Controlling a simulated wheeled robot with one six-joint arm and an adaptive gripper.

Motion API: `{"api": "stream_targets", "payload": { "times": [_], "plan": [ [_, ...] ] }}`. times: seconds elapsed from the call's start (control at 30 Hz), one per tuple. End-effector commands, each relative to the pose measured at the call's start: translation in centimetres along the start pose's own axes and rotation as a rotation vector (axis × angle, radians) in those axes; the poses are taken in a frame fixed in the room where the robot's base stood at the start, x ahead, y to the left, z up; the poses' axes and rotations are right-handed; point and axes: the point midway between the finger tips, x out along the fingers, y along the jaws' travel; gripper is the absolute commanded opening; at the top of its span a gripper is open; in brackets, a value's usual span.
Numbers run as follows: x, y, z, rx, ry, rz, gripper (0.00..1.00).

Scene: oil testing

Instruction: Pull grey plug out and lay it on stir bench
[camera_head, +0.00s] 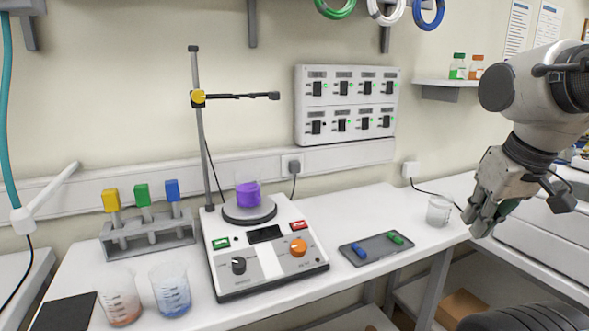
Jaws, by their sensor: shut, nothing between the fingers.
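A dark grey plug (294,167) sits in a white wall socket behind the stirrer, its cord hanging down towards the stirrer's back. A second wall socket (410,169) farther right has a dark cord running right; its plug's colour is hard to tell. The white stir bench (392,215) carries a stirrer (262,250) with a beaker of purple liquid (248,194) on its plate. My gripper (476,222) hangs at the right, by the bench's right end, apart from both sockets. It is shut and holds nothing.
A grey tray (347,252) with a blue and a green piece lies right of the stirrer. An empty beaker (439,211) stands near my gripper. A rack (150,237) and two beakers of liquid stand left. Bare bench lies between tray and wall.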

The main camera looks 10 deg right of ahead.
Motion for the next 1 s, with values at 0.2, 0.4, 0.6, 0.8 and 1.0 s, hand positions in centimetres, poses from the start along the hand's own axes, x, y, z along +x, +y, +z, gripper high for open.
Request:
{"api": "stream_targets", "payload": {
  "times": [0.2, 0.4, 0.6, 0.8, 1.0],
  "plan": [
    [0.0, 0.0, 0.0, 0.000, 0.000, 0.000, 0.02],
    [0.7, -0.4, -1.6, 0.029, 0.027, -0.009, 0.38],
    [3.6, -2.2, -8.4, 0.170, 0.154, -0.059, 0.57],
    [7.6, -5.7, -16.9, 0.380, 0.322, -0.172, 0.57],
    [11.9, -10.4, -24.6, 0.617, 0.479, -0.351, 0.57]
  ]
}}
